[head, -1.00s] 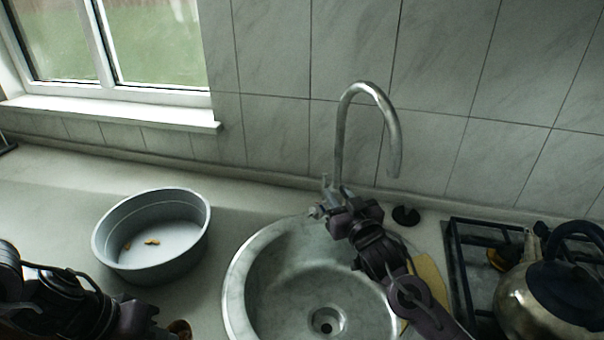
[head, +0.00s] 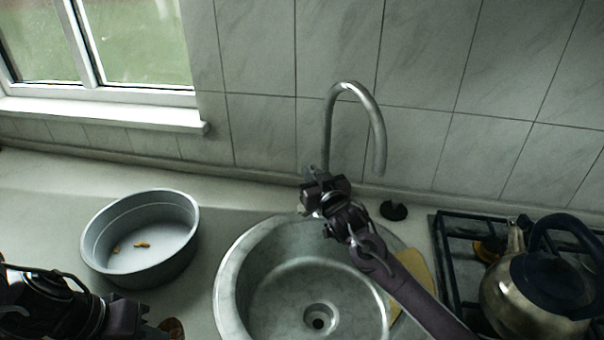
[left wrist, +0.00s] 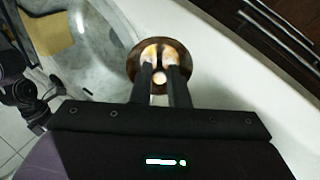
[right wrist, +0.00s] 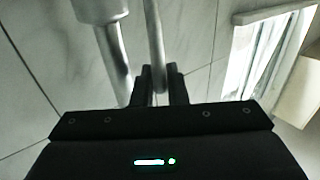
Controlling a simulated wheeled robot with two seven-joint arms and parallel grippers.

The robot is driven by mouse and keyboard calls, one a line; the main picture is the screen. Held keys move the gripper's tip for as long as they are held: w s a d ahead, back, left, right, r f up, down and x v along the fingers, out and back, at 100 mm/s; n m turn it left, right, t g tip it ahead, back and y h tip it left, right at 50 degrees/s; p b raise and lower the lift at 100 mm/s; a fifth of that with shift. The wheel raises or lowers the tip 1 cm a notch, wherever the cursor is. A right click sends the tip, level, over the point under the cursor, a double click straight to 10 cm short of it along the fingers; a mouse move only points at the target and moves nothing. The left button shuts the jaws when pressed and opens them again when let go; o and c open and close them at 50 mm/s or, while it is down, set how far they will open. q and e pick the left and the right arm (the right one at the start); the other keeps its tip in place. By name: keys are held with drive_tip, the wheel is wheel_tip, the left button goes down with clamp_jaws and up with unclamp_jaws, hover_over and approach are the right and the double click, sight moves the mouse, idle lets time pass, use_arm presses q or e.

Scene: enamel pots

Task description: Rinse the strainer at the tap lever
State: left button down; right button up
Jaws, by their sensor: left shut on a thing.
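The strainer (left wrist: 137,66) is a round brown piece seen in the left wrist view, with a pale knob-like middle between my fingertips. My left gripper (left wrist: 160,76) is shut on it. The tap (head: 374,120) is a grey metal gooseneck behind the sink. My right gripper (head: 312,188) is at the tap's base and hides part of it. In the right wrist view a thin metal rod, apparently the tap lever (right wrist: 154,40), runs between my right fingertips; firm contact is unclear.
The round metal sink (head: 228,275) is in the middle. A grey oval tub (head: 180,262) with small orange-brown bits stands left of it. A yellow cloth or board (head: 418,268) and a black stopper (head: 393,210) are right of the sink. A kettle (head: 535,290) stands on the hob.

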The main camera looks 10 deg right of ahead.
clamp_jaws()
use_arm(q)
drive_tip(key=shift+f+b, duration=0.45)
use_arm(e)
drive_tip(key=shift+s+a+f+n, duration=0.15)
drive_tip(key=shift+s+a+n, duration=0.05)
drive_tip(key=shift+a+n, duration=0.1)
use_arm(q)
drive_tip(key=shift+f, duration=0.15)
use_arm(e)
drive_tip(key=shift+s+a+n+t, duration=0.1)
drive_tip(key=shift+a+n+t, duration=0.15)
drive_tip(key=shift+n+t, duration=0.05)
drive_tip(key=shift+o, duration=1.8)
unclamp_jaws()
drive_tip(key=shift+s+d, duration=0.1)
